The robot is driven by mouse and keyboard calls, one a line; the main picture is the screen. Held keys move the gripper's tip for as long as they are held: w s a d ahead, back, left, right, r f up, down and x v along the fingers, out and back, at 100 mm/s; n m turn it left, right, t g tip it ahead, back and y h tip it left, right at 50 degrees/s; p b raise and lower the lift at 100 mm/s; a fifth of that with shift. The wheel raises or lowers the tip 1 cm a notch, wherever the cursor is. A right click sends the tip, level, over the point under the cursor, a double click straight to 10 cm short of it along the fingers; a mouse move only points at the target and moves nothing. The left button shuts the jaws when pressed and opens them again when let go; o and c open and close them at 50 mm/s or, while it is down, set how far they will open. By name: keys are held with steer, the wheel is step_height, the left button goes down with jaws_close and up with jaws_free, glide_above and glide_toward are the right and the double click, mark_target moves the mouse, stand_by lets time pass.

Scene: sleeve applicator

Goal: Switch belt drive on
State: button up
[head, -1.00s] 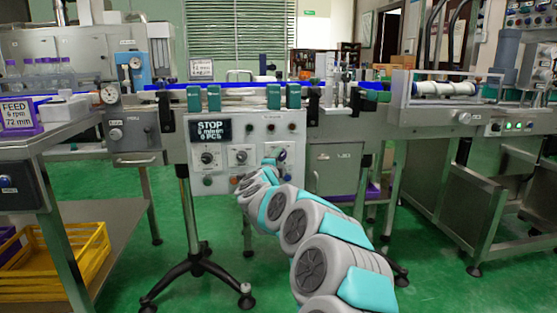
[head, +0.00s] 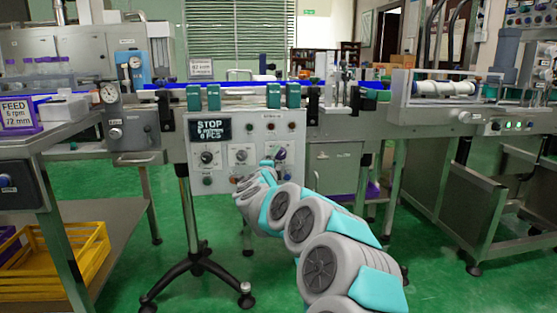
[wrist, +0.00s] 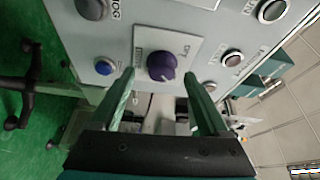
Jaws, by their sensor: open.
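The control panel (head: 222,179) hangs under the conveyor in the middle of the head view. Its display (head: 210,130) reads STOP. A dark purple rotary knob (wrist: 161,66) sits on a pale square plate (wrist: 186,45) in the wrist view. It also shows at the panel's right side in the head view (head: 281,153). My gripper (wrist: 160,76) is open, its two green fingers on either side of the knob. The knob appears between the fingertips; I cannot tell whether they touch it. In the head view my own arm hides the lower right of the panel.
A blue button (wrist: 104,66) and another dark knob (wrist: 92,8) are close to the fingers. Several metal-rimmed buttons, one of them here (wrist: 232,57), lie to the right. The conveyor (head: 240,92) runs above the panel. A yellow crate (head: 60,262) stands low at left.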

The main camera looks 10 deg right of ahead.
steer(key=v, duration=0.6)
steer(key=shift+s+r, duration=0.1)
steer(key=s+a+r+n+y+p, duration=0.1)
steer(key=s+a+r+n+y, duration=0.2)
steer(key=a+n+y, duration=0.25)
steer(key=s+a+r+n+y+p, duration=0.1)
steer(key=s+a+r+n+y, duration=0.1)
steer(key=s+a+n+y, duration=0.3)
steer(key=s+a+f+n+g+y+p, duration=0.25)
steer(key=s+a+n+g, duration=0.3)
steer(key=s, duration=0.45)
steer(key=s+d+f+n+g+h+p, duration=0.1)
steer(key=s+d+f+g, duration=0.3)
steer(key=s, duration=1)
steer(key=s+d+f+n+g+h+p, duration=0.1)
steer(key=s+d+f+n+g+h, duration=0.1)
steer(key=s+d+f+g, duration=0.3)
steer(key=s+d+f+n+g+h+p, duration=0.1)
steer(key=s+d, duration=1)
steer(key=s, duration=1.3)
step_height(320, 180, down, 4)
steer(key=n+g+h, duration=0.1)
steer(key=g+h, duration=0.1)
steer(key=g, duration=0.1)
